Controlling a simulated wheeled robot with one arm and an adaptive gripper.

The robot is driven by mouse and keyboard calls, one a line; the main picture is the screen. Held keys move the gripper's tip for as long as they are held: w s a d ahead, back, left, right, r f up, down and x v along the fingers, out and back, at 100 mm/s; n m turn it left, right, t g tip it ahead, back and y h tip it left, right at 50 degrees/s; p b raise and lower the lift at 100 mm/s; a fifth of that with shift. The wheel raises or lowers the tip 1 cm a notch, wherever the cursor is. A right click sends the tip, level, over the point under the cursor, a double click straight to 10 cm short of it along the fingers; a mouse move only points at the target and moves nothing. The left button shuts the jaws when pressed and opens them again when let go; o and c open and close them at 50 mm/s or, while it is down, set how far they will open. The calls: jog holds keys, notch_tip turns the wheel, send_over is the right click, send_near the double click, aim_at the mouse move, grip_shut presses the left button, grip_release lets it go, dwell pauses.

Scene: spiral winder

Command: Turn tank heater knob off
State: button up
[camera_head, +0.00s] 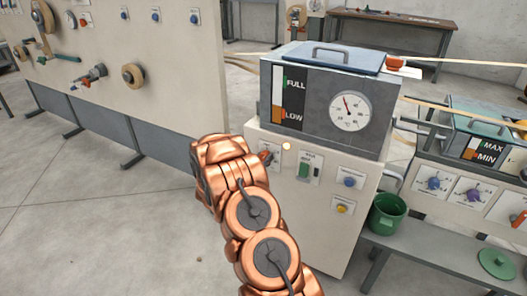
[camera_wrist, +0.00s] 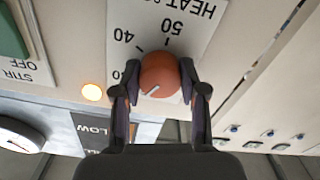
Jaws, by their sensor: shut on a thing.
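An orange-red heat knob (camera_wrist: 160,74) with a short white pointer line sits on a white scale plate (camera_wrist: 190,22) marked "HEAT", 40 and 50. In the wrist view, which shows the panel upside down, the pointer slants to the lower left. My gripper (camera_wrist: 160,88) is shut on the knob, one finger on each side. In the head view, my copper arm (camera_head: 245,205) reaches the left side of the tank's cabinet (camera_head: 305,215) and mostly hides the knob and fingers. An amber lamp (camera_head: 286,146) glows beside the knob; it also shows in the wrist view (camera_wrist: 92,92).
The grey tank (camera_head: 330,105) with a FULL/LOW gauge and a round dial (camera_head: 349,110) stands on the cabinet. A green stir switch (camera_head: 303,168) and blue and yellow knobs are nearby. A green bucket (camera_head: 387,213) is at right.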

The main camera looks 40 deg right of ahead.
jog(key=n+p, duration=0.3)
jog(key=n, duration=0.1)
jog(key=shift+r+p, duration=0.3)
jog(key=shift+p, duration=0.05)
jog(key=shift+f+n+p, duration=0.15)
jog(key=shift+n+p, duration=0.45)
jog(key=shift+n, duration=0.2)
jog(key=o, duration=1.1)
jog(key=shift+f, duration=0.1)
jog(key=shift+o, duration=0.2)
jog(key=shift+a, duration=0.1)
jog(key=v, duration=1.2)
